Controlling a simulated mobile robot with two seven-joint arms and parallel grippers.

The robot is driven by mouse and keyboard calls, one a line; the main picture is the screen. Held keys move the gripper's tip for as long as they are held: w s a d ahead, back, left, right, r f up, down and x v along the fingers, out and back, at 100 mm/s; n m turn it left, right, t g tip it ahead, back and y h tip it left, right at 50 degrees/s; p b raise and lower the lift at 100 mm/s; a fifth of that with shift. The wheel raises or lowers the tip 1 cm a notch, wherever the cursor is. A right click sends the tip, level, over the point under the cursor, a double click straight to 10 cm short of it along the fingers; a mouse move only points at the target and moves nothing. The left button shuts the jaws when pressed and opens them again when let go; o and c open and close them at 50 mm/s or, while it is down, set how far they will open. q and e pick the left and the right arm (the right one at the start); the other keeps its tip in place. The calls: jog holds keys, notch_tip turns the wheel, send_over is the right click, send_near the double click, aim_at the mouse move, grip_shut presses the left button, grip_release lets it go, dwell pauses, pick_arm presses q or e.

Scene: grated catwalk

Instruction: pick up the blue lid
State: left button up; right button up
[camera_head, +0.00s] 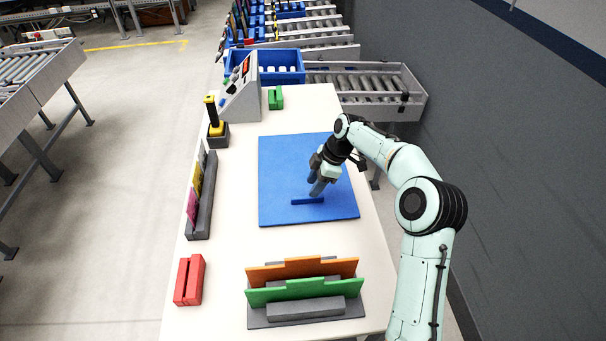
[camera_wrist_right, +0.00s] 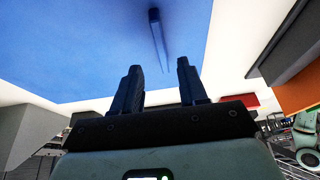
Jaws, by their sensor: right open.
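The blue lid (camera_head: 285,165) is a flat square panel lying on the white table, with a narrow blue bar handle (camera_head: 308,201) standing on it. It fills the upper left of the right wrist view (camera_wrist_right: 70,50), where the handle (camera_wrist_right: 157,35) lies ahead of the fingertips, roughly in line with the gap between them. My right gripper (camera_head: 316,188) is above the lid, close to the handle. In the right wrist view its two fingers (camera_wrist_right: 158,68) are apart with nothing between them, and a gap shows before the handle. My left gripper is out of view.
The white table (camera_head: 230,240) holds a rack with orange and green plates (camera_head: 303,290) in front, red blocks (camera_head: 189,280) and a grey holder (camera_head: 203,200) at left. A control box (camera_head: 240,95), joystick (camera_head: 216,125) and green block (camera_head: 275,98) stand behind. A dark wall (camera_head: 500,120) is at right.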

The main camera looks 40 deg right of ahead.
aim_at(308, 197)
jog(key=shift+s+x, duration=0.1)
jog(key=shift+x, duration=1.2)
jog(key=shift+s+x, duration=0.15)
jog(key=shift+x, duration=1.15)
jog(key=shift+d+f, duration=0.1)
jog(key=shift+f, duration=0.15)
grip_shut()
